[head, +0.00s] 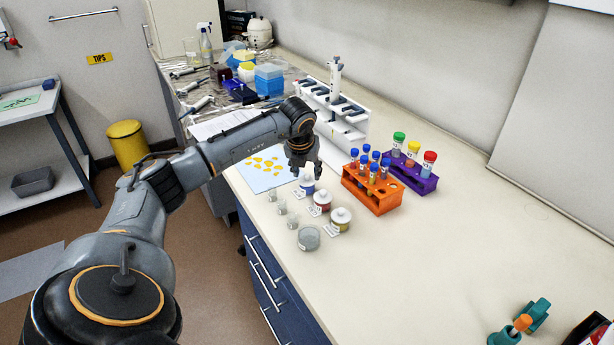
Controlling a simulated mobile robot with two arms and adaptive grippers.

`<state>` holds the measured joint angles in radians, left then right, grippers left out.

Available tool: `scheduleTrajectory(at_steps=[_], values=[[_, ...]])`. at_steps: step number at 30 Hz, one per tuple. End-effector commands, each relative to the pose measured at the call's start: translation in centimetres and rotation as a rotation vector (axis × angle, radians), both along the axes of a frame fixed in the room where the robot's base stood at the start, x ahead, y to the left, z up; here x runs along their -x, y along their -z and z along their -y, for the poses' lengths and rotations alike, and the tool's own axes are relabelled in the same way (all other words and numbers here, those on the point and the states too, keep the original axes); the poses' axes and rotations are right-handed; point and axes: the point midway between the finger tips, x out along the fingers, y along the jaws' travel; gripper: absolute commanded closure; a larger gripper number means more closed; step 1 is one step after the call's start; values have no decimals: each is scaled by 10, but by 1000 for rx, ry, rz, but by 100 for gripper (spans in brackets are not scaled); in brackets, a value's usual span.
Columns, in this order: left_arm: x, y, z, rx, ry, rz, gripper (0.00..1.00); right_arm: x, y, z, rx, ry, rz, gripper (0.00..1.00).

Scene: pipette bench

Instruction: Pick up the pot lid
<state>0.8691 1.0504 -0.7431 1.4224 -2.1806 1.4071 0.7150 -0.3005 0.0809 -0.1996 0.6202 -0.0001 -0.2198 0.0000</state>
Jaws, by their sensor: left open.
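My left gripper (304,168) is open and points down just above and behind the blue-labelled pot (307,188). Its fingers overlap the top of that pot in the head view, so I cannot tell whether they touch its lid. Two more small pots with pale lids stand in a row toward the front: a red-labelled pot (322,203) and a yellow-labelled pot (341,220). My right gripper is not in view.
An orange tube rack (372,198) and a purple rack (410,181) stand to the right. A white pipette stand (345,135) is behind. Small clear cups (282,208) and a round grey dish (309,238) lie near the bench edge. The right bench is mostly clear.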

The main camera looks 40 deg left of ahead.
Motion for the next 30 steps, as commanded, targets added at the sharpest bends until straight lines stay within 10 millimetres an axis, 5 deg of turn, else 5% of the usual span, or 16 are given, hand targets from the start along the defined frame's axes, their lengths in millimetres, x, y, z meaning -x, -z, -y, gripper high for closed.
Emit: scheduleTrajectory(at_steps=[10, 16, 30], values=[[-3, 9, -2, -1, -1, 1, 58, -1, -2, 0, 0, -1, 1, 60], [-3, 8, -2, -1, -1, 1, 94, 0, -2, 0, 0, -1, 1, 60], [-3, 4, -2, -1, -1, 2, 95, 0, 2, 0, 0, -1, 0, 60]])
